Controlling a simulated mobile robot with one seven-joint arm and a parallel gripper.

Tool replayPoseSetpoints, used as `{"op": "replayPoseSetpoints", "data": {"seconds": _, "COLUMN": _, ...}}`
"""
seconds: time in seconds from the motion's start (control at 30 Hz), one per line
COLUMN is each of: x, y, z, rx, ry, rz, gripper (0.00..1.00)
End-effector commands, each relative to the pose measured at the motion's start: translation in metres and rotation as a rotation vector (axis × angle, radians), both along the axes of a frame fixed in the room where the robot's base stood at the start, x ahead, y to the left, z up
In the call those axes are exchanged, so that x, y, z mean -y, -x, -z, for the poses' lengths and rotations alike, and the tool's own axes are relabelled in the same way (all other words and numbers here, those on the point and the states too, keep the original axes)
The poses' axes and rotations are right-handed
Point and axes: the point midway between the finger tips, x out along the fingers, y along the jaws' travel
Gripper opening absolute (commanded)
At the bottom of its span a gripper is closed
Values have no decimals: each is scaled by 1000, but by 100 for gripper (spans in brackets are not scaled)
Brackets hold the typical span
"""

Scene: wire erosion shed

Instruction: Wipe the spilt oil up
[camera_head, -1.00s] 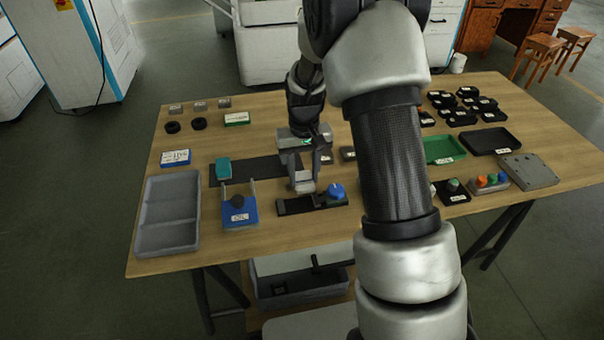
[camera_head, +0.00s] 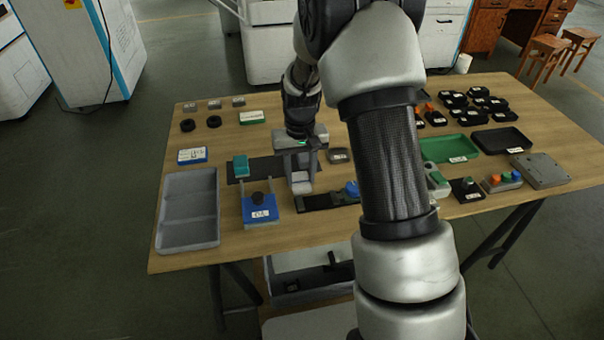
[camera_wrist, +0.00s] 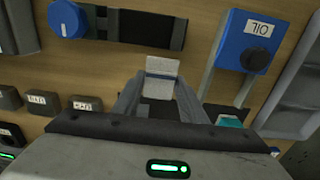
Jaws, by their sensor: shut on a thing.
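My gripper (camera_head: 300,184) is shut on a pale grey-white pad (camera_wrist: 162,67), seen between the fingertips in the wrist view. It hangs low over the table, by the front edge of a dark mat (camera_head: 266,170). I cannot tell whether the pad touches anything. A blue unit with a black knob and an OIL label (camera_head: 262,210) stands just left of my gripper; it also shows in the wrist view (camera_wrist: 252,42). A black strip with a blue knob (camera_head: 351,188) lies to the right, partly behind my arm. I cannot make out the spilt oil.
A teal block (camera_head: 241,166) stands on the mat's left part. A grey divided tray (camera_head: 164,215) is at the table's left edge. Several small grey blocks (camera_wrist: 42,102) lie nearby. Green (camera_head: 462,157) and black (camera_head: 520,145) trays lie at the right.

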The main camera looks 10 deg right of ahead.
Motion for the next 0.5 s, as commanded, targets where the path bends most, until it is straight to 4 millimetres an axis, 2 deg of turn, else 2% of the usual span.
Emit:
{"op": "replayPoseSetpoints", "data": {"seconds": 0.1, "x": 0, "y": -1, "z": -27, "rx": 6, "ry": 0, "rz": 0, "gripper": 14}}
{"op": "replayPoseSetpoints", "data": {"seconds": 0.5, "x": 2, "y": -1, "z": -61, "rx": 2, "ry": 0, "rz": 1, "gripper": 14}}
